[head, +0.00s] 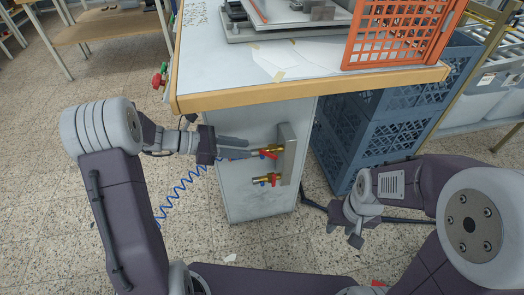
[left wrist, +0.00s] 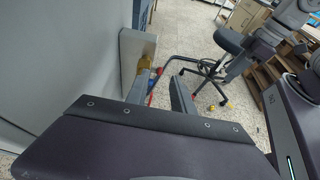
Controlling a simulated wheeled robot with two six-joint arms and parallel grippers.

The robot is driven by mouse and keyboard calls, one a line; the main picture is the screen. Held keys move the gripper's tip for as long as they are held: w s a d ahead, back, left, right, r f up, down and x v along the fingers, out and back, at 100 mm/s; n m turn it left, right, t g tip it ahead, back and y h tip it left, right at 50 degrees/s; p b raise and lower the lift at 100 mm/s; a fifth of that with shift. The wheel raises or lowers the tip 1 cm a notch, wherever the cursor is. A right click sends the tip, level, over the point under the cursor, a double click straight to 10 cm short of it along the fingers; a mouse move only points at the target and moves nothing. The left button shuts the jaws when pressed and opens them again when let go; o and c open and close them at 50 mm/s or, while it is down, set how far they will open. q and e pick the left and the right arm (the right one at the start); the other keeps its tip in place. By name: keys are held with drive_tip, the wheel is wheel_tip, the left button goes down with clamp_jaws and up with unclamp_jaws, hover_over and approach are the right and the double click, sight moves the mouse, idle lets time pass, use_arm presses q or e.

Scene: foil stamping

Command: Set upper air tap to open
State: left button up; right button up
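The upper air tap (head: 270,150) has a brass body and a red handle and sits on a grey plate (head: 288,150) on the side of the white cabinet. Contact cannot be told. My right gripper (head: 344,232) hangs empty at lower right, its fingers apart.
The worktop's wooden edge (head: 300,88) overhangs the taps. An orange crate (head: 400,35) stands on it, and blue crates (head: 370,130) stack right of the cabinet. A blue coiled hose (head: 180,190) hangs below my left forearm. A chair (left wrist: 228,40) stands beyond in the wrist view.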

sight(260, 151)
use_arm(q)
drive_tip(key=b+x, duration=0.1)
drive_tip(key=x, duration=0.2)
drive_tip(key=b+x, duration=0.1)
drive_tip(key=x, duration=0.2)
drive_tip(key=shift+d+f, duration=0.25)
drive_tip(key=shift+f, duration=0.1)
drive_tip(key=shift+w+d+b, duration=0.15)
drive_tip(key=shift+d+b, duration=0.15)
drive_tip(key=shift+d, duration=0.05)
